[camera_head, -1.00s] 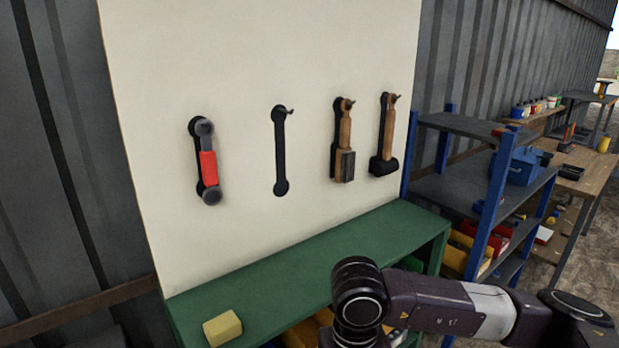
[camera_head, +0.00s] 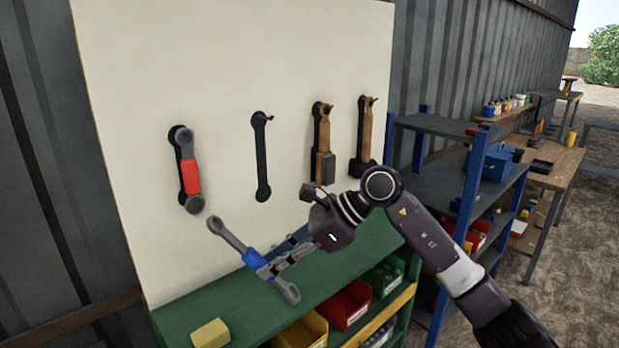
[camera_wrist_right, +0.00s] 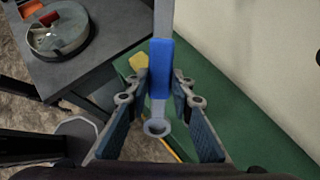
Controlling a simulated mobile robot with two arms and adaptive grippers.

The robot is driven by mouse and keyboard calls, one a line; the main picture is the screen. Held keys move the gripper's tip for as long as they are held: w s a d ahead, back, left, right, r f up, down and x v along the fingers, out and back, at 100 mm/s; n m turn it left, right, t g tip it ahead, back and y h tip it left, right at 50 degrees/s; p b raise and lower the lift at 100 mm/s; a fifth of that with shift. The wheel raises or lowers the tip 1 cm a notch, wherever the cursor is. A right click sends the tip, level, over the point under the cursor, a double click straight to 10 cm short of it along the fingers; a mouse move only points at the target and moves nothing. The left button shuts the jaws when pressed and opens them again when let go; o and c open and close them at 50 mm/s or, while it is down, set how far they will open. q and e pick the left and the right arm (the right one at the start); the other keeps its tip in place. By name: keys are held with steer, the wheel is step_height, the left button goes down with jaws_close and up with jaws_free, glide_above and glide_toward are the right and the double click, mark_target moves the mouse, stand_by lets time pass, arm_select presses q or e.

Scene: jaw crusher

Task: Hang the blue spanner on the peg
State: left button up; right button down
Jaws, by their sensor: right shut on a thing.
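The blue spanner (camera_head: 256,259) has grey ends and a blue middle grip. My right gripper (camera_head: 270,264) is shut on that blue grip and holds the spanner tilted, above the green bench and in front of the white board. In the right wrist view the blue grip (camera_wrist_right: 160,68) sits between the fingers, with a ring end nearest the camera. The peg (camera_head: 269,118) sticks out at the top of an empty black spanner outline (camera_head: 262,160) on the board. The spanner is below this outline and apart from it. My left gripper is not in view.
A red-gripped spanner (camera_head: 190,172) hangs left of the empty outline. Two wooden-handled tools (camera_head: 322,140) (camera_head: 366,130) hang to its right. A yellow block (camera_head: 210,334) lies on the green bench (camera_head: 185,312). A blue-post shelf (camera_head: 468,190) stands to the right.

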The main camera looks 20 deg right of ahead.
steer(key=w+d+r+m+t+h, duration=0.4)
steer(key=w+d+r+m+t, duration=0.55)
steer(key=d+r+t, duration=0.2)
steer(key=p+x, duration=0.2)
steer(key=x, duration=0.8)
steer(key=shift+a+r+g, duration=0.2)
steer(key=shift+r+g, duration=0.05)
steer(key=shift+g, duration=0.1)
stand_by(0.3)
steer(key=shift+w, duration=0.1)
stand_by(0.4)
steer(key=c, duration=1.8)
jaws_free()
steer(key=shift+o, duration=1)
steer(key=shift+f, duration=0.1)
